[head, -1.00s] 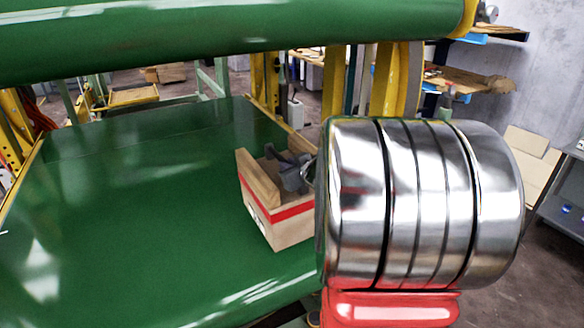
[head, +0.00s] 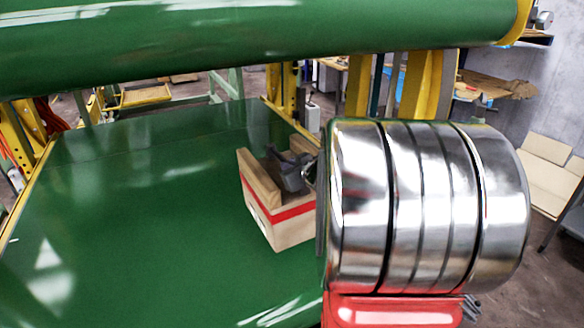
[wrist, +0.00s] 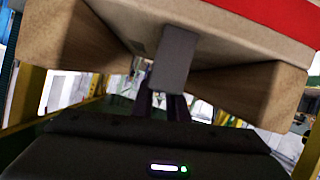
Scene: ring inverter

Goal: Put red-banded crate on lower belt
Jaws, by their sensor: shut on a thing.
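The red-banded crate (head: 272,215) is a small pale wooden box with a red stripe around it. In the head view it appears over the right part of the green lower belt (head: 130,210). My gripper (head: 292,168) is shut on the crate, with a dark finger at its top. In the wrist view the crate (wrist: 225,25) fills the upper part, with a grey finger (wrist: 175,58) against it. I cannot tell whether the crate's underside touches the belt. The big shiny metal part of my arm hides what lies right of the crate.
The green upper belt (head: 250,40) spans the top of the head view, above the lower belt. Yellow posts (head: 359,85) stand behind the lower belt, and a yellow frame (head: 22,150) borders its left side. The lower belt's left and middle are clear.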

